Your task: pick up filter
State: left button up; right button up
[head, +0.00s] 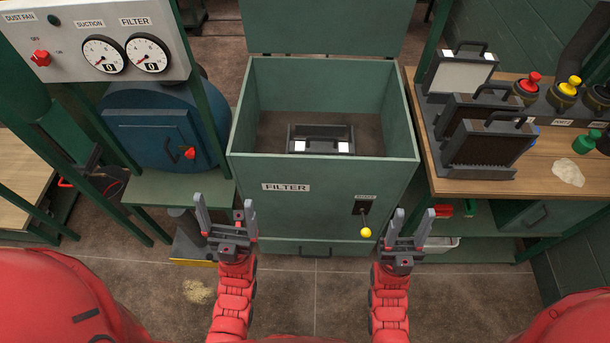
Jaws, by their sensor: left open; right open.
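A dark filter (320,132) with a handle and two white patches sits low inside the open green box (242,110) labelled FILTER. Other framed filters with handles stand upright in a rack on the right bench: a pale-faced one (460,75) at the back and dark ones (489,147) in front. My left gripper (225,200) is open and empty, in front of the box's lower left corner. My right gripper (414,213) is open and empty, near the box's lower right corner. Neither gripper touches a filter.
The box's lid (325,28) is raised at the back. A lever with a yellow knob (365,232) juts from the box front. The wooden bench (545,180) at right holds red, yellow and green-capped items. A gauge panel (100,40) and blue drum (155,125) stand left.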

aim_at(456, 71)
jog(key=l, duration=0.5)
jog(key=k+l+u, duration=0.1)
jog(key=l, duration=0.35)
jog(key=l+u, duration=0.1)
jog(key=l, duration=0.4)
jog(key=k, duration=0.05)
